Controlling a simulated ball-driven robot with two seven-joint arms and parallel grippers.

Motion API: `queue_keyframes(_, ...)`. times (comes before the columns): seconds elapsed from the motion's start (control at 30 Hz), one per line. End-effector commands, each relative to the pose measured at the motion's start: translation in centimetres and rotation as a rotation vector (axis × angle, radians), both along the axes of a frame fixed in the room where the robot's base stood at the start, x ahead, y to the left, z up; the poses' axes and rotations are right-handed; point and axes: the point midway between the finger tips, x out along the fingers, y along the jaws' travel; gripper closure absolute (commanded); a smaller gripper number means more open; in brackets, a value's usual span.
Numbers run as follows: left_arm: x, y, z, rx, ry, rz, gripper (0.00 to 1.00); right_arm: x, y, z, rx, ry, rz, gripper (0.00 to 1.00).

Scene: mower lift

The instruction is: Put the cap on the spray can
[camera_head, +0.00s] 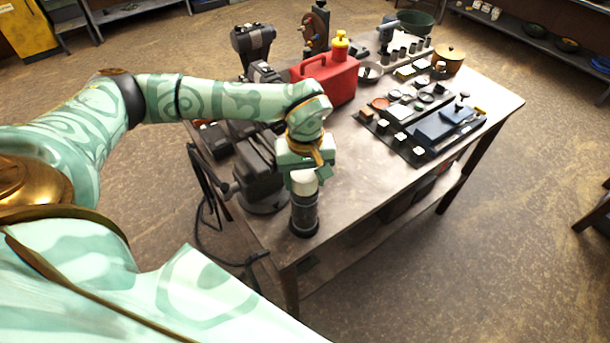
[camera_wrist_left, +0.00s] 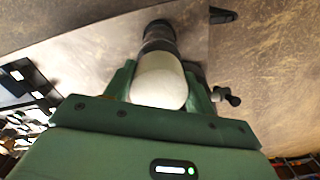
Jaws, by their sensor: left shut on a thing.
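The dark spray can (camera_head: 304,215) stands upright near the front corner of the workbench. The white cap (camera_head: 303,181) shows at the top of the can in the head view. My left gripper (camera_head: 304,173) is shut on the cap from above. In the left wrist view the cap (camera_wrist_left: 160,82) sits between the green fingers, and the dark can (camera_wrist_left: 159,36) shows beyond it. The cap is in line with the can; I cannot tell if it is fully seated. My right gripper is not in view.
A grey vise (camera_head: 258,172) stands just left of the can. A red fuel can (camera_head: 328,78) stands behind my left gripper. A tray of small parts (camera_head: 415,150) lies to the right. The bench top (camera_head: 350,185) right of the can is bare, and its front edge is close.

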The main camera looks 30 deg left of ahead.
Motion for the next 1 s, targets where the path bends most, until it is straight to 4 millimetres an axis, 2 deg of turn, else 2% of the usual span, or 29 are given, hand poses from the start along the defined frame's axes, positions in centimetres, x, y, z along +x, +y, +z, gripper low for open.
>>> queue_keyframes(0.83,0.0,0.0,-1.3,0.000,0.000,0.000,0.67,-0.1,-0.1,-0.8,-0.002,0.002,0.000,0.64)
queue_keyframes(0.87,0.0,0.0,-1.3,-0.001,-0.001,0.000,0.40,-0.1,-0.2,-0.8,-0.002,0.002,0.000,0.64)
queue_keyframes(0.9,0.0,0.0,-1.2,-0.001,-0.001,0.000,0.36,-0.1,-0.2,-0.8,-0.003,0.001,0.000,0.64)
queue_keyframes(1.0,0.0,0.0,-1.2,-0.001,-0.001,0.000,0.36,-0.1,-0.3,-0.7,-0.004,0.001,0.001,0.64)
